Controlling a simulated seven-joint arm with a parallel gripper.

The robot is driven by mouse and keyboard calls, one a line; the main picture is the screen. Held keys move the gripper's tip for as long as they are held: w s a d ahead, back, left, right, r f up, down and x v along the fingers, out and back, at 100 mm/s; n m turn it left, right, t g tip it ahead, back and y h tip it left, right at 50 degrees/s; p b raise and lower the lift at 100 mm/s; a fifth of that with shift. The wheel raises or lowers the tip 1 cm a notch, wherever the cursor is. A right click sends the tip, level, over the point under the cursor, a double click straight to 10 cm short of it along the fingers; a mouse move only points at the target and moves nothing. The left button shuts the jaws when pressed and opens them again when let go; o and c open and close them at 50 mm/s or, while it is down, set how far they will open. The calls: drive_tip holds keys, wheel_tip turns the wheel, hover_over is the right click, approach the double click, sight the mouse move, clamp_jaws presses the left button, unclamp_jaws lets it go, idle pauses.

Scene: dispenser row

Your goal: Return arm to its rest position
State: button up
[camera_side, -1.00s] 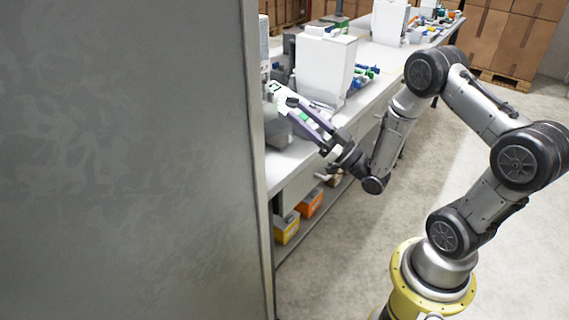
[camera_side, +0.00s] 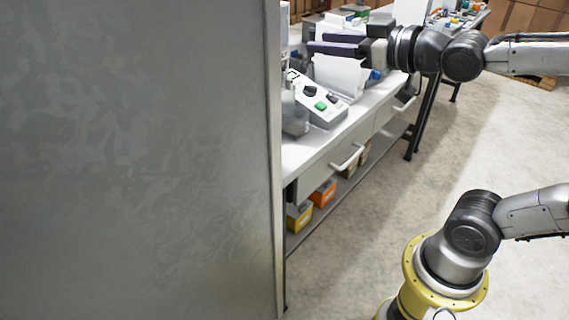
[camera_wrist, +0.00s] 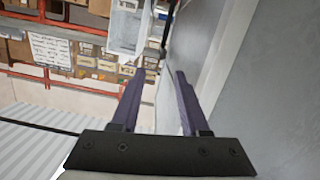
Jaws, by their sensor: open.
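My gripper (camera_side: 338,43) is raised above the workbench, level with the tops of the white machines, its fingers pointing left toward the grey panel. The two dark purple fingers stand apart with nothing between them. They also show in the wrist view (camera_wrist: 158,100), open and empty, with shelving and a grey wall beyond. Below the gripper in the side view, a white dispenser control box (camera_side: 318,98) with a green button and dark knobs sits on the bench. The gripper is clear of it. My arm's middle links run out of the side view at the right.
A large grey panel (camera_side: 140,160) fills the left of the side view. The workbench (camera_side: 308,155) has drawers, with orange and yellow boxes (camera_side: 322,194) on its lower shelf. White machines (camera_side: 342,75) stand behind the gripper. The floor (camera_side: 400,215) right of the bench is clear.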

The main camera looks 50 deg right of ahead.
drive_tip(key=s+f+m+g, duration=0.1)
drive_tip(key=s+f+g, duration=0.9)
drive_tip(key=s+f, duration=0.4)
drive_tip(key=s, duration=0.3)
drive_tip(key=shift+a+f+m, duration=0.2)
drive_tip(key=shift+a+m, duration=0.1)
drive_tip(key=shift+a, duration=0.05)
